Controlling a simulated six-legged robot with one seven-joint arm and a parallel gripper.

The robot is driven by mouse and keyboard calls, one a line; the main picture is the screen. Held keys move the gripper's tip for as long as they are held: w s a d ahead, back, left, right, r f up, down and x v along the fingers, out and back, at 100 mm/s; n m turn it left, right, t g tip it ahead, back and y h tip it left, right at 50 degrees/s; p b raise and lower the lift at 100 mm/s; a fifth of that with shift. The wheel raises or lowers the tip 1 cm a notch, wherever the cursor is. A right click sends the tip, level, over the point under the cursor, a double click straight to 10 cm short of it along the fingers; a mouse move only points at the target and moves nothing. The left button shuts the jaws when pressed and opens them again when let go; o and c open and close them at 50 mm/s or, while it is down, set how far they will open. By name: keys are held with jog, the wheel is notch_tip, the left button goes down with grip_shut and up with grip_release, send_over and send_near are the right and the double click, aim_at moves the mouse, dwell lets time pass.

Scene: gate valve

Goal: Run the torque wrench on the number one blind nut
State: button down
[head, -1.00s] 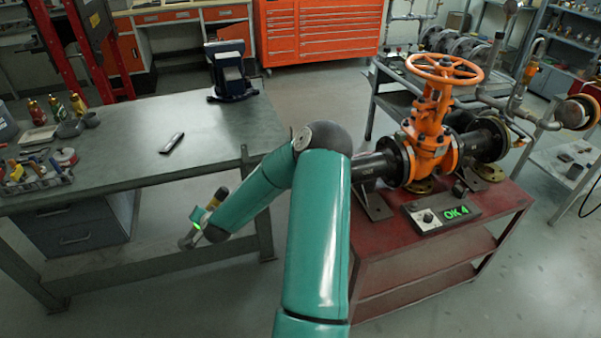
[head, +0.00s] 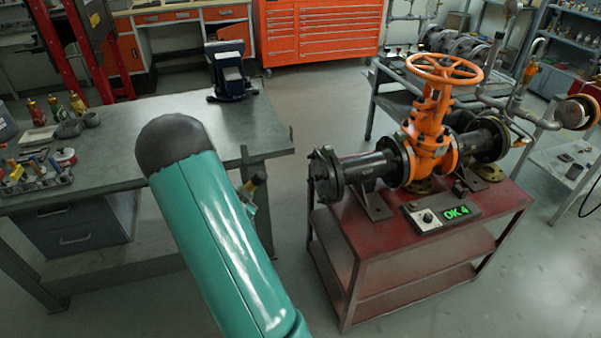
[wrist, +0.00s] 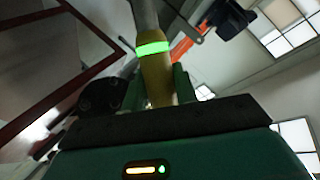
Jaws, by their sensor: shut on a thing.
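The torque wrench (wrist: 154,75) has a yellow handle with a glowing green ring and a grey shaft running up out of the wrist view. My gripper (wrist: 160,85) is shut on its handle. I cannot tell which nut is number one. The wrench is left of the flange and apart from it. The orange gate valve (head: 430,125) stands upright.
The red cart (head: 375,240) carries the valve and a box reading "OK 4" (head: 456,212). A grey workbench (head: 115,122) at left bears a vise (head: 230,72), bottles and a tool rack. Floor shows between bench and cart.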

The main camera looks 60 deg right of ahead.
jog(key=s+d+r+m+g+h, duration=0.2)
jog(key=s+d+r+g, duration=0.1)
jog(key=s, duration=0.5)
jog(key=s+d+r+m+g+h, duration=0.1)
jog(key=s+d+r+m+g, duration=0.1)
jog(key=s+r+g, duration=0.3)
jog(key=s+d+r, duration=0.1)
jog(key=s+r, duration=0.2)
jog(key=s, duration=0.1)
jog(key=shift+m+g+h, duration=0.3)
jog(key=shift+h, duration=0.1)
jog(key=shift+s, duration=0.2)
jog(key=shift+s+d, duration=1.2)
jog(key=shift+d, duration=0.15)
jog(key=shift+s+d, duration=1.4)
jog(key=shift+s, duration=0.1)
jog(key=shift+w+a, duration=0.2)
jog(key=shift+w, duration=0.05)
dwell(0.7)
